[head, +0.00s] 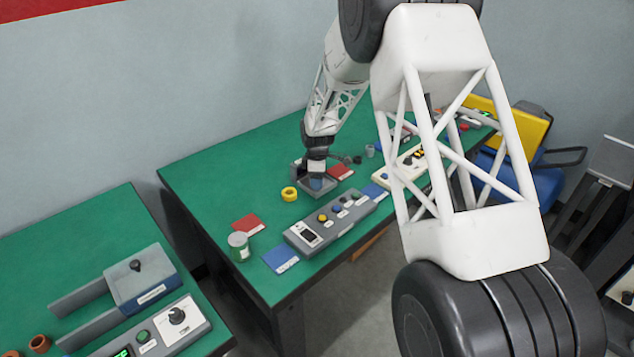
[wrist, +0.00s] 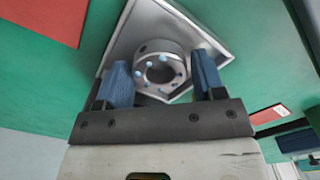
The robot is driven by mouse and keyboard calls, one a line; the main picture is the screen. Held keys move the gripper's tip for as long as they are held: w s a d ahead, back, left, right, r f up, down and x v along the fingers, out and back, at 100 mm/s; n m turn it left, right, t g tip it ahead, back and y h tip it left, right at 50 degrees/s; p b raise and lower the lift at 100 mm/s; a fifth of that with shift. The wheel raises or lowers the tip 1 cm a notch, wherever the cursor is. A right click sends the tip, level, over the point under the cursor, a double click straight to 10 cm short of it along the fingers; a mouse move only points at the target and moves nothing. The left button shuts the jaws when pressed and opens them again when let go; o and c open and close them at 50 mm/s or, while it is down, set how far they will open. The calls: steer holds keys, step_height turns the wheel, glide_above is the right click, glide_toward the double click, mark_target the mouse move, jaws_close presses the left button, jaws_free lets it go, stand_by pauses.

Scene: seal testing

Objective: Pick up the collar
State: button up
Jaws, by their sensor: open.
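The collar (wrist: 160,68) is a grey metal ring with a central bore and several small holes. It sits in a shallow grey square tray, whose rim (wrist: 215,35) shows in the wrist view. My gripper (wrist: 163,80) is open, with one blue finger on each side of the collar; I cannot tell whether either touches it. In the head view my gripper (head: 316,182) is down at the tray (head: 331,189) on the green table, and the collar is hidden there.
A yellow ring (head: 289,194) lies just left of the tray. A control box (head: 330,222), a red card (head: 247,225), a blue card (head: 281,259) and a green-and-white can (head: 239,246) are nearer the front. Another box (head: 410,165) is to the right.

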steer(key=shift+c, duration=0.2)
steer(key=c, duration=0.9)
steer(key=shift+r, duration=0.1)
steer(key=shift+r, duration=0.65)
steer(key=shift+s+d+r, duration=0.1)
steer(key=shift+s+r, duration=0.1)
steer(key=shift+r, duration=0.4)
steer(key=shift+s+r, duration=0.2)
steer(key=shift+r, duration=0.35)
steer(key=s+d, duration=0.1)
steer(key=s, duration=0.4)
steer(key=s+d+r, duration=0.1)
steer(key=s, duration=0.3)
steer(key=s+d, duration=0.1)
steer(key=s, duration=0.4)
steer(key=shift+s+d+r, duration=0.15)
steer(key=shift+s+d, duration=0.2)
